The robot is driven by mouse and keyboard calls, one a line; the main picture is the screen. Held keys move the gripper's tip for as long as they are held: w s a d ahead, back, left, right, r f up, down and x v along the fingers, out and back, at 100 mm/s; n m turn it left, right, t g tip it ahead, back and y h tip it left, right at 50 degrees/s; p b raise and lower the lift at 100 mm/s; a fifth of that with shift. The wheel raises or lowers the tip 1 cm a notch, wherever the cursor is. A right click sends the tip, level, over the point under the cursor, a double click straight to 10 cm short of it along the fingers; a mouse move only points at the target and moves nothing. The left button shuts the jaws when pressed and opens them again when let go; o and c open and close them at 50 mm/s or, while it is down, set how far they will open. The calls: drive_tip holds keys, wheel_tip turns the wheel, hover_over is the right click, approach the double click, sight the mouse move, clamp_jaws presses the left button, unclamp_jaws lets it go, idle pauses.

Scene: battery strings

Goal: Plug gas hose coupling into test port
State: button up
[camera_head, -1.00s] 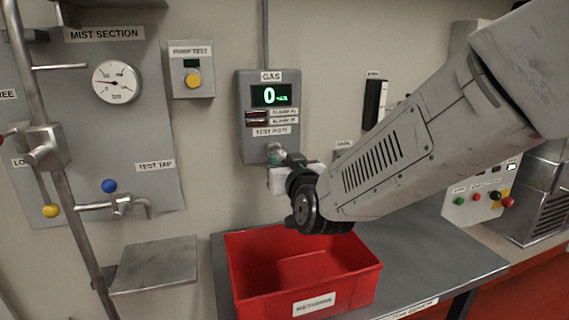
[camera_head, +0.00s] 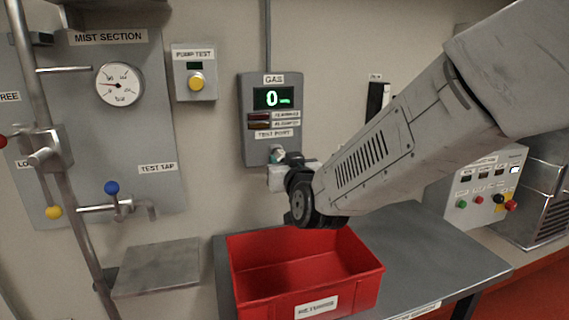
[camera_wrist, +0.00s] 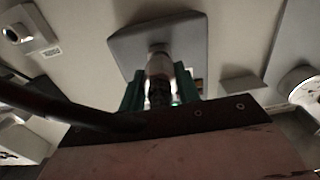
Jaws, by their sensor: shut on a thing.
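The grey gas detector box (camera_head: 257,150) is on the wall, with a lit display reading 0 and a TEST PORT label. In the wrist view its underside (camera_wrist: 133,42) fills the upper middle. My gripper (camera_head: 276,163) is just below the box; in the wrist view its green fingers (camera_wrist: 158,95) are shut on the hose coupling (camera_wrist: 159,70). The coupling is a pale metal cylinder with a dark lower part, pointing at the box. Its tip is at or very near the port. Whether it is seated cannot be told. The dark hose (camera_wrist: 70,108) runs off to the left.
A red bin (camera_head: 348,283) stands on the grey bench (camera_head: 420,245) below my gripper. The mist section panel (camera_head: 125,165) with gauge, test tap and pipes is at left, the pump test box (camera_head: 195,85) beside it. A control box (camera_head: 480,190) stands at right.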

drive_tip(key=shift+w+a, duration=0.15)
drive_tip(key=shift+w, duration=0.4)
drive_tip(key=o, duration=1.2)
drive_tip(key=shift+c, duration=0.2)
drive_tip(key=shift+s, duration=0.2)
drive_tip(key=v, duration=0.7)
drive_tip(key=shift+s, duration=0.25)
drive_tip(key=s+d+f+g+h, duration=0.1)
drive_tip(key=s+d+f+g, duration=0.1)
drive_tip(key=s+d+g, duration=0.4)
drive_tip(key=s+d+f+g+h, duration=0.1)
drive_tip(key=s+d+f+g, duration=0.2)
drive_tip(key=s+d, duration=0.35)
drive_tip(key=s+d+m+g+h, duration=0.1)
drive_tip(key=s+d+g, duration=0.2)
drive_tip(key=s, duration=0.6)
drive_tip(key=s+d+f+m+g+h, duration=0.1)
drive_tip(key=s+d+g, duration=0.3)
drive_tip(key=s+d, duration=0.4)
drive_tip(key=shift+s+d+f+m+h, duration=0.25)
drive_tip(key=shift+s+d+m+h, duration=0.1)
drive_tip(key=shift+s+m+h, duration=0.2)
